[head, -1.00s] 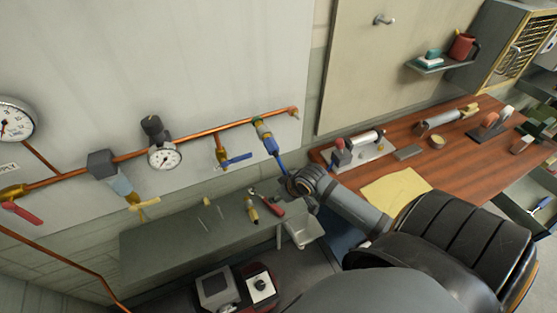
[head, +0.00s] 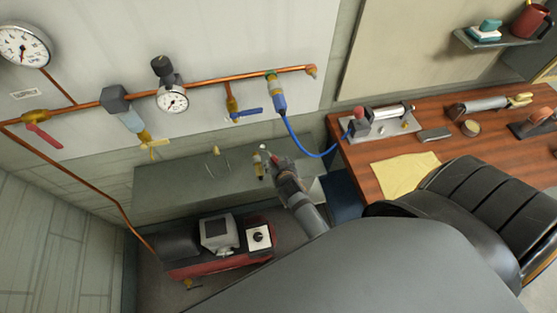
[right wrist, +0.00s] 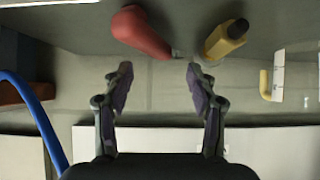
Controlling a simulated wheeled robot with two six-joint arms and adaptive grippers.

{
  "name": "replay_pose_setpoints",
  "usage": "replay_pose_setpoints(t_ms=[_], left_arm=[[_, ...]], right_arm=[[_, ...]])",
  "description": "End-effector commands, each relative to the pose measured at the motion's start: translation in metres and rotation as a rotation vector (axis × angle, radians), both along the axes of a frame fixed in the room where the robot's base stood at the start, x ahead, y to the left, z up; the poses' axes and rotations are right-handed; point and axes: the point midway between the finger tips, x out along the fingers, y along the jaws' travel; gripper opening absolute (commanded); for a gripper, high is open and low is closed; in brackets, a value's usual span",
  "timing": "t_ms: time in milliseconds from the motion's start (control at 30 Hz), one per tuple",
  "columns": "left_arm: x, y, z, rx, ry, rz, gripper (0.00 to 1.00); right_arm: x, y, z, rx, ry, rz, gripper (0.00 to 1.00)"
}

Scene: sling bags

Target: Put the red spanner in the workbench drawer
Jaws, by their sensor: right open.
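The workbench (head: 362,165) has a reddish wooden top at the right. Its drawer is not clearly visible. My left gripper is not in view.
A blue hose (head: 305,148) hangs near my right gripper. A red-and-black machine (head: 215,258) stands below the shelf. A yellow cloth (head: 405,174) lies on the workbench.

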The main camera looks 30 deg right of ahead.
Motion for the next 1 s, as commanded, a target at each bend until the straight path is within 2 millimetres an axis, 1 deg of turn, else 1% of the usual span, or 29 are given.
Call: replay_pose_setpoints(t_ms=[33,167,233,267,400,500,600,800,867,1000], left_arm=[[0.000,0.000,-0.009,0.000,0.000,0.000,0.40],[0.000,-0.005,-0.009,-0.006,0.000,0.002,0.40],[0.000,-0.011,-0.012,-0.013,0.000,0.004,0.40],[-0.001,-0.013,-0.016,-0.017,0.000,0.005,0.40],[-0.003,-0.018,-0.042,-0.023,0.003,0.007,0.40],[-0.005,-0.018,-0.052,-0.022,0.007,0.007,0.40],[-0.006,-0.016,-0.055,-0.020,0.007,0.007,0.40],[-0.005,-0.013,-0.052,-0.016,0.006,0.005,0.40],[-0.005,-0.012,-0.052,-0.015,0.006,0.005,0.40],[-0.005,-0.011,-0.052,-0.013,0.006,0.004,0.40]], right_arm=[[0.005,-0.002,-0.008,-0.001,0.000,0.001,0.58],[0.009,-0.003,-0.007,-0.001,0.001,0.000,0.58],[0.010,-0.003,-0.009,-0.001,0.001,0.000,0.58],[0.013,-0.003,-0.012,-0.001,0.000,0.000,0.58],[0.035,-0.005,-0.030,-0.001,-0.002,0.001,0.58],[0.045,-0.008,-0.037,-0.002,0.001,0.000,0.58],[0.051,-0.009,-0.037,-0.001,0.001,0.001,0.58],[0.051,-0.009,-0.035,0.000,0.002,0.001,0.58],[0.051,-0.009,-0.035,0.000,0.002,0.001,0.51],[0.051,-0.009,-0.035,0.000,0.002,0.001,0.32]])
